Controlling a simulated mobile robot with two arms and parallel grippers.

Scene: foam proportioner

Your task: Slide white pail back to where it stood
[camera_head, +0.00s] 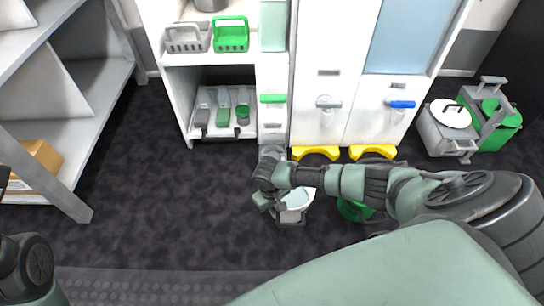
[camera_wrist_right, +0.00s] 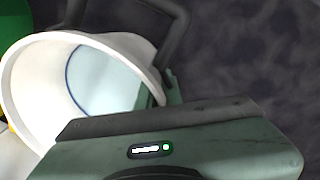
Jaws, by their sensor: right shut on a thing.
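The white pail (camera_head: 300,199) stands on the dark floor in front of the white cabinet, partly hidden by my right arm in the head view. In the right wrist view the pail (camera_wrist_right: 42,90) shows its wide white rim and pale blue inside. My right gripper (camera_head: 272,193) is at the left side of the pail in the head view. It is shut on the pail's rim; in the right wrist view a finger (camera_wrist_right: 172,88) lies against the rim. Part of my left arm shows at the lower left, but its gripper is not seen.
A green pail (camera_head: 354,209) stands right of the white one, mostly under my right arm. Yellow floor pieces (camera_head: 316,152) lie at the cabinet's foot. Floor between is clear.

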